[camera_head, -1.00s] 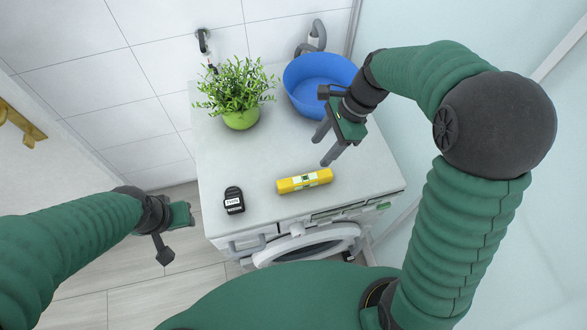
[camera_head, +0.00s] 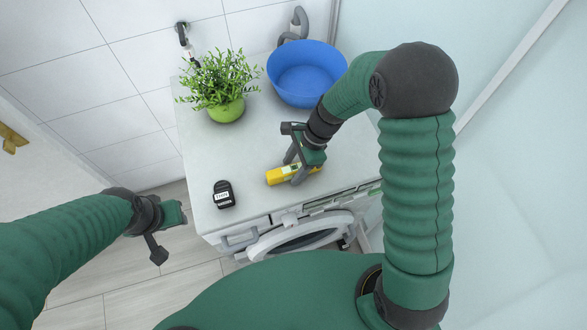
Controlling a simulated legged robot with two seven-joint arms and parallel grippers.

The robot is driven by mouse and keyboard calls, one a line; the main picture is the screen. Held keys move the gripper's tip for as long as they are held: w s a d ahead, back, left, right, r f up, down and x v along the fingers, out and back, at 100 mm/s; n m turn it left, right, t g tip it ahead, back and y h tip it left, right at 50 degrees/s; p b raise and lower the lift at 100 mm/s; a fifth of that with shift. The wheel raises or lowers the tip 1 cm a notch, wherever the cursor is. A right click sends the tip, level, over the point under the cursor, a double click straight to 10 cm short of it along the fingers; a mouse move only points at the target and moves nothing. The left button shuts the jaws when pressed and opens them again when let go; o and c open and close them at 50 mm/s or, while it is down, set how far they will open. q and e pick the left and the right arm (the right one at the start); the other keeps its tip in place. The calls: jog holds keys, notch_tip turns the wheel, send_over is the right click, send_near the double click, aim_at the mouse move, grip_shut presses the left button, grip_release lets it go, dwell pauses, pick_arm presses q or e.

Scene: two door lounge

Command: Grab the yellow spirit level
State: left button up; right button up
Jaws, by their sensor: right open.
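The yellow spirit level (camera_head: 277,176) lies flat on the white top of the washing machine, near its front edge. My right gripper (camera_head: 294,170) is over the level, with its fingers down at it. The gripper is open and partly hides the level's right half. I cannot tell whether the fingers touch it. My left gripper (camera_head: 170,232) hangs left of the washing machine, away from the level. Its finger gap does not show clearly.
A small black device (camera_head: 223,194) with a white label lies left of the level. A green potted plant (camera_head: 226,108) and a blue basin (camera_head: 304,75) stand at the back of the washing machine (camera_head: 245,150). The middle of its top is clear.

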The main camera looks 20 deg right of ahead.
jog(key=shift+s+d+r, duration=0.1)
grip_shut()
dwell(0.3)
